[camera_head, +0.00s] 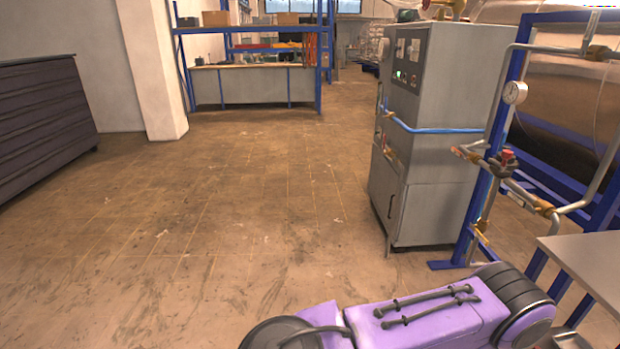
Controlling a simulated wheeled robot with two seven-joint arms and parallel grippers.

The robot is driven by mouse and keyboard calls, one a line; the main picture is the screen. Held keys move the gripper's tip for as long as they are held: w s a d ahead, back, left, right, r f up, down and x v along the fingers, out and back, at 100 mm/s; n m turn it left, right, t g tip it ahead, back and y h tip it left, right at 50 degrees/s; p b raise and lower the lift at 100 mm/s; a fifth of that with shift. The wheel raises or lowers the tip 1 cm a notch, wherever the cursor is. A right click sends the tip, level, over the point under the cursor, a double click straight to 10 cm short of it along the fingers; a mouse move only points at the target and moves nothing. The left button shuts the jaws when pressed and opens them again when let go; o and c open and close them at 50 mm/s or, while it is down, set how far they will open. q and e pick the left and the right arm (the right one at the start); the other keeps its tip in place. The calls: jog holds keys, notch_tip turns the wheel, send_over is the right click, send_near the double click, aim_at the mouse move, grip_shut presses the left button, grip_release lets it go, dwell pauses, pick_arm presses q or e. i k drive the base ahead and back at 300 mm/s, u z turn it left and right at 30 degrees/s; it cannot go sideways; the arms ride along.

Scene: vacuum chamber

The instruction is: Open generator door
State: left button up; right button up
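The generator appears to be the tall grey cabinet (452,105) right of centre. Its narrow front faces left and is seen at a steep angle. Dials and a control panel (405,78) are on the upper front. A lower door (381,190) on that front has a dark handle (390,206) and looks shut. A blue hose (440,130) wraps round the cabinet at mid height. Neither of my grippers is in view. A purple arm link with black joints, which looks like mine, crosses the bottom right, well in front of the cabinet.
Blue-framed pipework with a gauge (514,92) and a red-knobbed valve (505,160) stands close right of the cabinet. A grey table (590,265) is at the lower right. Dark slatted furniture (45,125) is at the left. The tiled floor (250,210) left of the cabinet is clear.

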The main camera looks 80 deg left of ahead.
aim_at(382, 178)
jog(key=u, duration=2.45)
jog(key=i, duration=2.7)
jog(key=z, duration=0.85)
jog(key=i, duration=1.05)
jog(key=z, duration=0.55)
